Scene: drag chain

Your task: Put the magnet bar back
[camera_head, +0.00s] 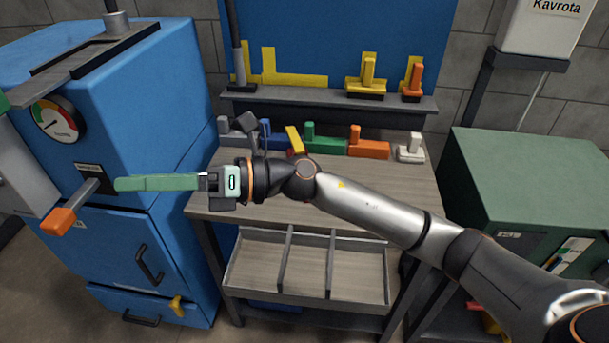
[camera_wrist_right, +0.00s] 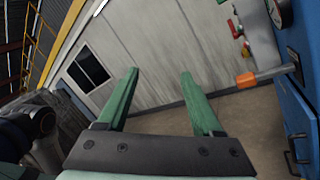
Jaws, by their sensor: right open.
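I cannot tell for sure which thing is the magnet bar. A dark bar with a grey post (camera_head: 117,22) lies on top of the blue machine (camera_head: 150,110) at the left. A grey upright rod on a dark foot (camera_head: 241,78) stands at the left end of the shelf. My right gripper (camera_head: 118,184) points left in front of the blue machine, above its orange-tipped lever (camera_head: 57,221). In the right wrist view the green fingers (camera_wrist_right: 159,74) are apart, with nothing between them. My left gripper is not in view.
Blue board with yellow outlines (camera_head: 295,80) stands behind the shelf (camera_head: 325,102). Yellow (camera_head: 367,80) and orange (camera_head: 413,82) pieces sit on the shelf. Several coloured blocks line the bench (camera_head: 400,185). A green cabinet (camera_head: 530,170) is at the right. The open tray (camera_head: 335,270) below looks empty.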

